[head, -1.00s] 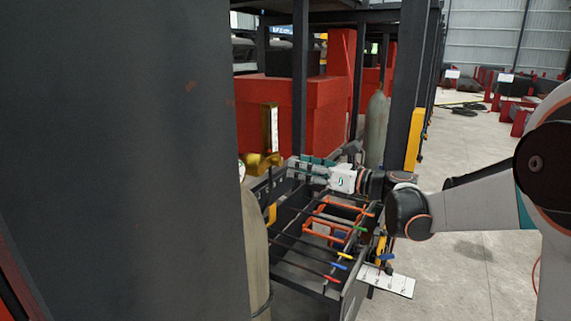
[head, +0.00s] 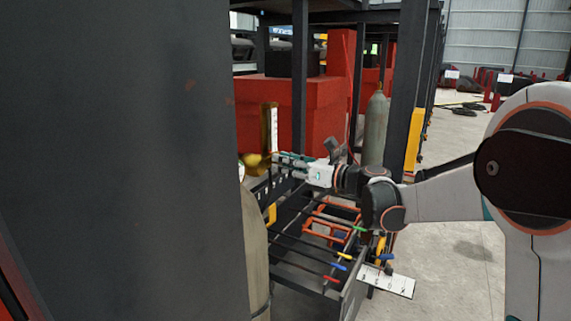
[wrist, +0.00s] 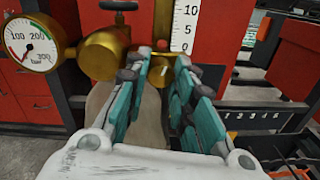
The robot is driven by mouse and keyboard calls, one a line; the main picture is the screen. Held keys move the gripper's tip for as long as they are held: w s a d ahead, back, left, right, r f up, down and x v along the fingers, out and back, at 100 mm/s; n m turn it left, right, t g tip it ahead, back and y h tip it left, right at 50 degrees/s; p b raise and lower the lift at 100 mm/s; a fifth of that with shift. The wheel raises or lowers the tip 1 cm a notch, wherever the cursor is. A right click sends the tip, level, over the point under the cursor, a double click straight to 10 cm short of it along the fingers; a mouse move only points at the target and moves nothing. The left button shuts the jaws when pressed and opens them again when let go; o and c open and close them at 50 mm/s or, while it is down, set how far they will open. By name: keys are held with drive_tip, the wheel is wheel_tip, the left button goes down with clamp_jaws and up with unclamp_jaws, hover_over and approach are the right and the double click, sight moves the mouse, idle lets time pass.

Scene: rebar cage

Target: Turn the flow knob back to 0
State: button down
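A brass regulator (wrist: 100,52) with a round pressure gauge (wrist: 31,43) is at the left of the wrist view. A white flow scale (wrist: 184,28) marked 10, 5 and 0 stands upright beside it. A brass part (wrist: 161,76), seemingly the flow knob, shows below the scale between my fingers. My gripper (wrist: 162,75) has its teal fingers apart on either side of that part. I cannot tell whether they touch it. In the head view my gripper (head: 277,161) reaches left to the brass regulator (head: 251,160), partly covering it.
A tan cylinder (head: 255,245) stands below the regulator, beside a large dark panel (head: 120,150). A rack of rods (head: 305,255) with coloured ends lies below my gripper. A grey cylinder (head: 375,130) and dark posts stand behind. Open floor (head: 465,260) is at the right.

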drive_tip(key=shift+n, duration=0.4)
drive_tip(key=shift+f+n+g+y+b, duration=0.15)
drive_tip(key=shift+n+b, duration=0.3)
drive_tip(key=shift+n, duration=4.7)
drive_tip(key=shift+n+g+y+b, duration=0.25)
drive_tip(key=shift+n+b, duration=0.25)
drive_tip(key=shift+n, duration=4.7)
drive_tip(key=shift+f+n+g+y+b, duration=0.15)
drive_tip(key=shift+n+b, duration=0.3)
drive_tip(key=shift+n, duration=4.7)
drive_tip(key=c, duration=1.3)
unclamp_jaws()
drive_tip(key=shift+c, duration=0.2)
drive_tip(key=shift+r, duration=0.1)
